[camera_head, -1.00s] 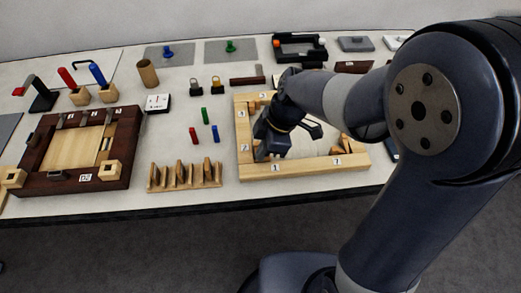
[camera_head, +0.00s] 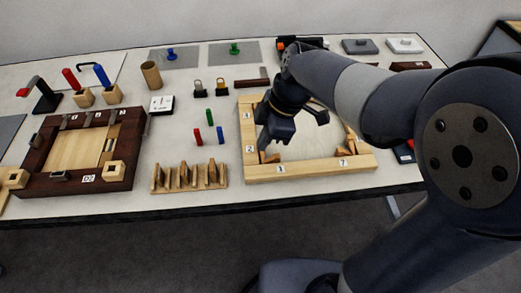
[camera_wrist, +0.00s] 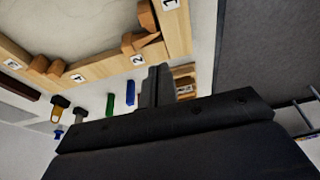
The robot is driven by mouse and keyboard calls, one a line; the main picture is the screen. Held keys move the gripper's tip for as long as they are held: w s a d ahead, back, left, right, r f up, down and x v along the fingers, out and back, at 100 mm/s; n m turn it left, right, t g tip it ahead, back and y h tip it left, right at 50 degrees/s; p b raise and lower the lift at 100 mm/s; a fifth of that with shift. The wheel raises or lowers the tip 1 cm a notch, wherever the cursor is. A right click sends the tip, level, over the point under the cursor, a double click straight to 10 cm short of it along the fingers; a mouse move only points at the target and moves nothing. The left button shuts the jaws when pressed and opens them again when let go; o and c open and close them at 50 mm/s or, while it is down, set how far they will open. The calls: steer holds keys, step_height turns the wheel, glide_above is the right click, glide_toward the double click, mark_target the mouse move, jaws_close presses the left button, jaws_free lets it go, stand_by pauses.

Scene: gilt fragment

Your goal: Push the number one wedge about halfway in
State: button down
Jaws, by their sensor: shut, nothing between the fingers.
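The light wooden frame (camera_head: 315,170) has numbered labels on its sides and lies on the table; it also shows in the wrist view (camera_wrist: 105,65). The number one label (camera_wrist: 170,4) is on one rail in the wrist view. A brown wedge (camera_wrist: 147,15) lies along that rail's inner edge, beside the label. Another wedge piece (camera_wrist: 140,42) sits in the corner by label 2. In the head view, wedge pieces (camera_head: 270,157) show at the front left inner corner. My gripper (camera_head: 264,143) is shut and empty over the frame's left side, near that corner. Its fingers (camera_wrist: 155,85) appear apart from the wedges.
A rack of upright wooden pieces (camera_head: 190,178) stands left of the frame. Small red (camera_head: 197,136), blue and green blocks lie behind the rack. A dark wooden frame (camera_head: 38,160) is farther left. The frame's middle is largely open.

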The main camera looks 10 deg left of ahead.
steer(key=v, duration=0.4)
steer(key=m+g+y+p, duration=0.2)
steer(key=m+p, duration=0.1)
steer(key=m, duration=0.7)
glide_toward(280, 161)
steer(key=d+r, duration=0.2)
steer(key=w+d+f+m+y+p, duration=0.1)
steer(key=w+d+m+y, duration=0.15)
steer(key=d+m, duration=0.5)
steer(key=shift+m+t+y, duration=0.25)
steer(key=shift+t+y, duration=0.05)
steer(key=shift+y, duration=0.15)
steer(key=x, duration=0.6)
steer(key=s+p+x, duration=0.1)
steer(key=x, duration=0.3)
steer(key=shift+a, duration=0.1)
steer(key=a, duration=0.1)
steer(key=a+p, duration=0.1)
steer(key=a, duration=0.1)
steer(key=shift+s+a, duration=0.15)
steer(key=shift+s, duration=0.15)
steer(key=shift+a+f, duration=0.1)
steer(key=shift+a, duration=0.3)
steer(key=shift+f, duration=0.1)
